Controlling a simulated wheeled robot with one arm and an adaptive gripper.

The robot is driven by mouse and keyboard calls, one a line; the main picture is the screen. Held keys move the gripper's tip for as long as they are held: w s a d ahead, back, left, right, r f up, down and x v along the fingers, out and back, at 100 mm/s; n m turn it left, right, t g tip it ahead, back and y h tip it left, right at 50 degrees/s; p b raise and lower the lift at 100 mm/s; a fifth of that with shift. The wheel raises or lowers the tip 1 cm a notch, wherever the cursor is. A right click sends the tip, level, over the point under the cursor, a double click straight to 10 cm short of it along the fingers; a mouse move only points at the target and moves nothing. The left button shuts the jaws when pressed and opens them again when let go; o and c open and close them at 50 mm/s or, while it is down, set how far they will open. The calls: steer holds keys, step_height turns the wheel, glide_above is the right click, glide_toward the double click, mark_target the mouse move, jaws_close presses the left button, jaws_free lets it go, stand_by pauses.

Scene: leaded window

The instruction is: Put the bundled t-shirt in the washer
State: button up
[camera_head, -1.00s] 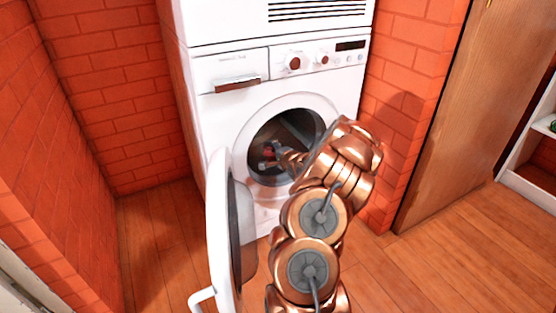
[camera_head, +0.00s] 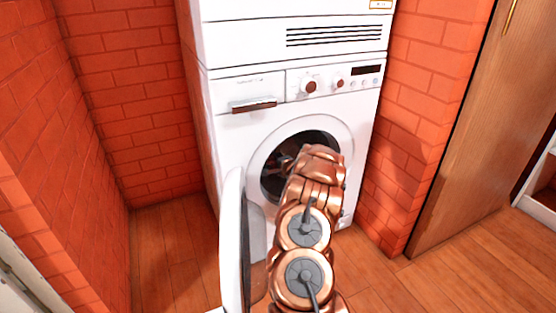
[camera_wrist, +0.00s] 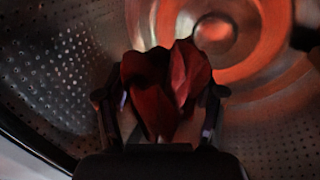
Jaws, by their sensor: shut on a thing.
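The white washer (camera_head: 232,140) stands against the brick wall with its round door (camera_head: 232,245) swung open to the left. My arm reaches into the dark drum opening (camera_head: 270,183), and my gripper is largely hidden there in the head view. In the wrist view my gripper (camera_wrist: 160,120) is shut on the bundled t-shirt (camera_wrist: 165,90), a dark red folded cloth between the two fingers. The perforated metal drum wall (camera_wrist: 50,75) surrounds them, so the t-shirt is held inside the drum.
A second white appliance with a vent (camera_head: 335,35) sits on top of the washer. The open door stands close to the left of my arm. A brick wall (camera_head: 415,120) and a wooden door (camera_head: 470,130) are at right. The wood floor (camera_head: 175,250) at left is clear.

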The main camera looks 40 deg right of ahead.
steer(key=shift+w+d+f+p, duration=0.25)
steer(key=shift+w+f+p, duration=0.5)
steer(key=shift+p, duration=0.15)
steer(key=shift+w+f, duration=0.15)
steer(key=shift+f, duration=0.35)
steer(key=o, duration=1.3)
